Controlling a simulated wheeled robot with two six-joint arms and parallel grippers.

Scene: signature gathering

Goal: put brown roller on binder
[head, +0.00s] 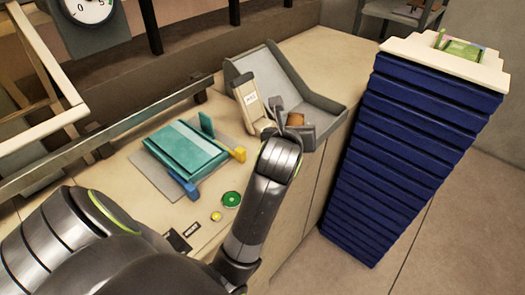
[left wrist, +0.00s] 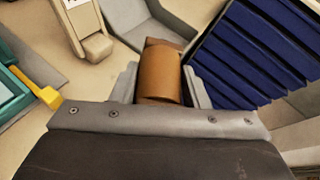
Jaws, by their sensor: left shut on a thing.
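My left gripper (head: 294,122) is shut on the brown roller (head: 296,118), near the front of the grey tray. In the left wrist view the roller (left wrist: 160,72) shows as a brown cylinder between the two grey fingers (left wrist: 160,88). A teal, flat, book-like piece (head: 188,150), which may be the binder, lies on a grey mat left of the gripper, apart from the roller. The teal piece is partly cut off at the left edge of the left wrist view (left wrist: 12,95). My right gripper is not in view.
An open grey tray (head: 312,88) stands behind the gripper, with a labelled beige block (head: 248,102) at its left. A tall blue drawer stack (head: 400,130) stands at the right. Yellow (head: 237,154) and blue (head: 184,184) parts edge the mat. A green disc (head: 232,199) lies in front.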

